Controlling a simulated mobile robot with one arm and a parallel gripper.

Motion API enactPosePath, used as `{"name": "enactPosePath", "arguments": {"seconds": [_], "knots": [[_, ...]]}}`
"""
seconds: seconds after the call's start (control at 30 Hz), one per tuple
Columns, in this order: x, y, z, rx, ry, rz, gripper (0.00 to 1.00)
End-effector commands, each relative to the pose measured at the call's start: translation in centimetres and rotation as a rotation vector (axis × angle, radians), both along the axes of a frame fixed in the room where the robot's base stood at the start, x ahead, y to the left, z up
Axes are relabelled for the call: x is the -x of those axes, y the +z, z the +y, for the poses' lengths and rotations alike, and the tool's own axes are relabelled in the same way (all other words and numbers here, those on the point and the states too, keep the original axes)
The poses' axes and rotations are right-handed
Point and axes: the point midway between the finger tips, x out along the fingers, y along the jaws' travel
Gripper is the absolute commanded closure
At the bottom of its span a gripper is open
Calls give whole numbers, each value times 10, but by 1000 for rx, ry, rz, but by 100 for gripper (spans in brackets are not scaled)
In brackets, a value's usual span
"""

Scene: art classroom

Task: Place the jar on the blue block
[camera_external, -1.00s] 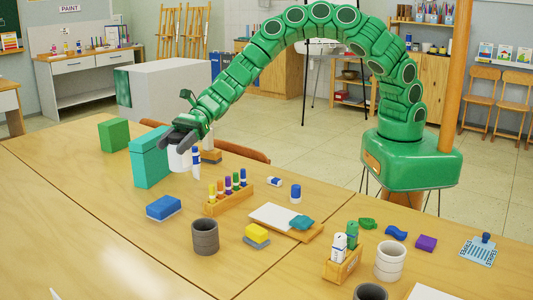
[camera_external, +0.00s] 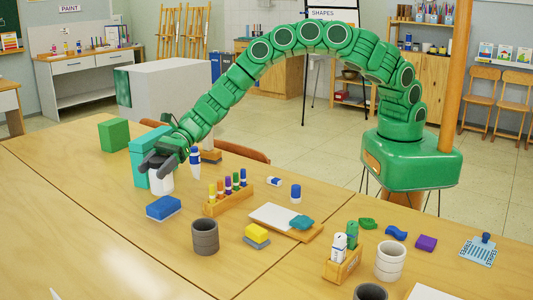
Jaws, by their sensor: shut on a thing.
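The white jar (camera_external: 160,183) is held in my gripper (camera_external: 158,164), whose dark fingers are shut on its upper part. The jar looks upright, in front of the teal box (camera_external: 138,166). The blue block (camera_external: 163,205), with a pale lower layer, lies on the table just in front of and below the jar in the picture. Its top looks bare. The jar appears apart from the block, slightly behind it; the exact height of the jar's bottom is hard to tell.
A green block (camera_external: 113,135) stands behind left. A rack of coloured markers (camera_external: 229,199) and a blue-capped white bottle (camera_external: 195,157) are to the right. A grey cup (camera_external: 205,238) and a yellow sponge (camera_external: 257,232) stand nearer the front.

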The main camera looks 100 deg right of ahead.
Motion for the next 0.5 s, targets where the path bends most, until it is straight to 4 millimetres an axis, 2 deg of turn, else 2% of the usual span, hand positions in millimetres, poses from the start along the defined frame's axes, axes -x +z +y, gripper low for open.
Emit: {"name": "enactPosePath", "arguments": {"seconds": [0.17, 0.4, 0.5], "knots": [[-3, -5, 2, 1, 1, 0, 80], [-3, -30, 3, 1, 1, 1, 80], [-4, -35, 2, 1, 0, 0, 80]]}}
